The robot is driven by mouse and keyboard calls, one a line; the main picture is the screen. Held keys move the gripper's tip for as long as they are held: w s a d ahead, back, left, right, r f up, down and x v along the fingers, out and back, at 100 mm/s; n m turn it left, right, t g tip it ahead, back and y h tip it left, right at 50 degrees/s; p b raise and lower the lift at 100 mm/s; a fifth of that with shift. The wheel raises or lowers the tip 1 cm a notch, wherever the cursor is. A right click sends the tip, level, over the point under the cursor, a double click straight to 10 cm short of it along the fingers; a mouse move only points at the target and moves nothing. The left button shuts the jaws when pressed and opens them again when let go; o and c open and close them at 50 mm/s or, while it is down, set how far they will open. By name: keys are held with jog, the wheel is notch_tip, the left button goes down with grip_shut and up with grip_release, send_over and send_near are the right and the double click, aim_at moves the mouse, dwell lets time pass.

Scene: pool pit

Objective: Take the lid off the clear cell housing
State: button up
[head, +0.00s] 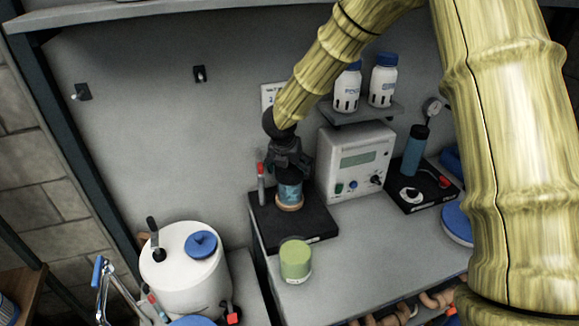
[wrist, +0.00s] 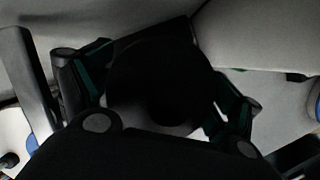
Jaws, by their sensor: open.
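The clear cell housing (head: 289,193) stands upright on a black base plate (head: 305,234), with blue-teal contents and a tan ring at its foot. My gripper (head: 289,171) is directly above it, pointing down, with its fingers at the housing's upper end. The housing's top and lid are hidden behind the gripper in the head view. In the wrist view, a dark round shape (wrist: 160,88) lies between the open fingers; it is too dark to tell whether it is the lid. I cannot tell whether the fingers touch it.
A red-capped vial (head: 261,188) stands close left of the housing. A grey meter (head: 354,160) is close on the right. A green jar (head: 295,260) stands in front. White bottles (head: 347,88) sit on a small shelf (head: 364,114). The counter right of the jar is clear.

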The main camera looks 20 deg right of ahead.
jog(key=shift+s+r, duration=0.15)
jog(key=shift+r, duration=0.05)
jog(key=shift+s+r, duration=0.15)
jog(key=shift+s, duration=0.05)
jog(key=c, duration=0.8)
